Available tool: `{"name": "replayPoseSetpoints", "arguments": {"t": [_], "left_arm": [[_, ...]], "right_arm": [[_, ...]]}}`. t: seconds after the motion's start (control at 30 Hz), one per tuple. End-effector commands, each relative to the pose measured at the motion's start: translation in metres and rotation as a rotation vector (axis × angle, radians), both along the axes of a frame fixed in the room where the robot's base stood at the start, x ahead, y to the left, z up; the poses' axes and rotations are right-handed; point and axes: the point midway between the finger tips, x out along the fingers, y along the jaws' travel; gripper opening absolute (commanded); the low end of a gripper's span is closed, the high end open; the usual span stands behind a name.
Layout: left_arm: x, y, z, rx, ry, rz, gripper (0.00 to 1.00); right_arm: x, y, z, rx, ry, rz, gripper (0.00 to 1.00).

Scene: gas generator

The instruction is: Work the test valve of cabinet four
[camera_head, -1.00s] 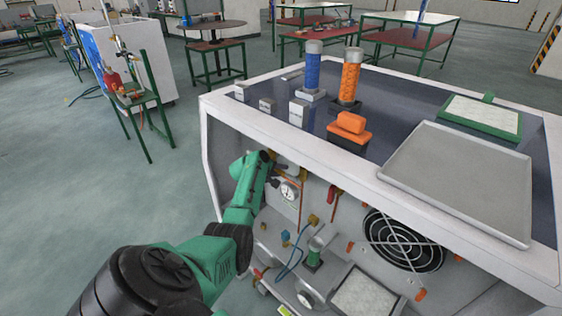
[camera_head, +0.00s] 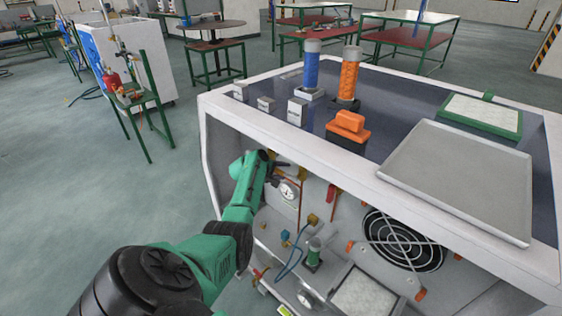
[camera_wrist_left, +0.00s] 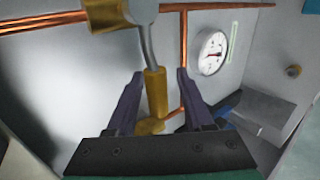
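The open-fronted cabinet (camera_head: 250,127) stands in front of me; I cannot tell its number. My left gripper (camera_head: 284,169) reaches into its upper left corner, near a white round gauge (camera_head: 288,191). In the left wrist view, the dark fingers of the left gripper (camera_wrist_left: 160,74) are spread, with gaps on both sides of a brass fitting (camera_wrist_left: 155,92) on a bent grey stem. The gauge (camera_wrist_left: 212,53) is to the right of the fingers. A blue part (camera_wrist_left: 228,104) is beside the right finger. I cannot tell which part is the test valve. My right gripper is not in view.
Copper pipes (camera_wrist_left: 184,50) run along the back panel close to the fingers. A red-handled part (camera_head: 331,194) and a black fan grille (camera_head: 404,240) are further right. Blue and orange columns and a grey tray (camera_head: 460,178) are on the cabinet top.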

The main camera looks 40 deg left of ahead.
Motion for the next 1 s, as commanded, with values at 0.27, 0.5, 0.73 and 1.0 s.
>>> {"name": "replayPoseSetpoints", "arguments": {"t": [0.27,0.5,0.73,1.0], "left_arm": [[-0.022,0.000,0.018,0.002,0.001,0.000,0.52],[-0.061,-0.001,0.041,0.002,0.000,0.000,0.52],[-0.105,-0.002,0.069,0.002,0.003,-0.001,0.52],[-0.119,-0.003,0.080,-0.002,0.003,-0.003,0.52]], "right_arm": [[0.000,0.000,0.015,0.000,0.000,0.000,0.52],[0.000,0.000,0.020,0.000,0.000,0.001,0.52],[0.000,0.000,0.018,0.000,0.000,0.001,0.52],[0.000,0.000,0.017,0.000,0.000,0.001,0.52]]}}
